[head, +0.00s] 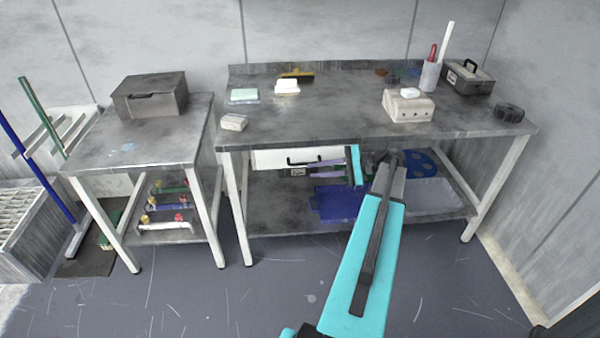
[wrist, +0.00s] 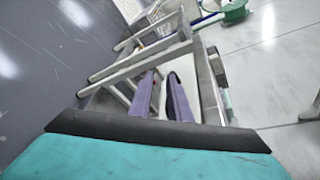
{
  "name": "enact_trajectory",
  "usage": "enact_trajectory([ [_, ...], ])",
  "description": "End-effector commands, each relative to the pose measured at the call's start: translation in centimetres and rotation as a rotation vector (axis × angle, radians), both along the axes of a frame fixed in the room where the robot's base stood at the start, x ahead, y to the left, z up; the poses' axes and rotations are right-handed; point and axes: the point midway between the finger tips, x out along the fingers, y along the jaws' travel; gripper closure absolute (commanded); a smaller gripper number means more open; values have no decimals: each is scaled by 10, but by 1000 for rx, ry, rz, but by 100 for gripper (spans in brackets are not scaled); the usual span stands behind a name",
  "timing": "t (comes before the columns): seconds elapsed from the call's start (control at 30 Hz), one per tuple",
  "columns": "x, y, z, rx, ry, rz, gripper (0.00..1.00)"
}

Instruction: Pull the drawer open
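The drawer (head: 270,159) has a white front under the left part of the big workbench and looks shut. Its black bar handle (head: 303,162) is on the front. My gripper (head: 313,170) comes in from the right, its purple fingers pointing left, close to the right end of the handle. In the wrist view the two purple fingers (wrist: 162,80) stand apart, with a pale strip showing between them. The gripper looks open and empty. I cannot tell whether a finger touches the handle, and I cannot make the handle out in the wrist view.
A smaller table (head: 150,140) stands to the left. The floor in front (head: 220,300) is clear.

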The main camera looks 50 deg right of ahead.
Motion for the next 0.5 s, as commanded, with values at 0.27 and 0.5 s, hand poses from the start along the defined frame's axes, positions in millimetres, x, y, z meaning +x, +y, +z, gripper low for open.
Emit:
enact_trajectory([
  [0.27, -42, -52, 17, -14, -59, -92, 83],
  [0.5, -49, -58, 22, -16, -66, -105, 83],
])
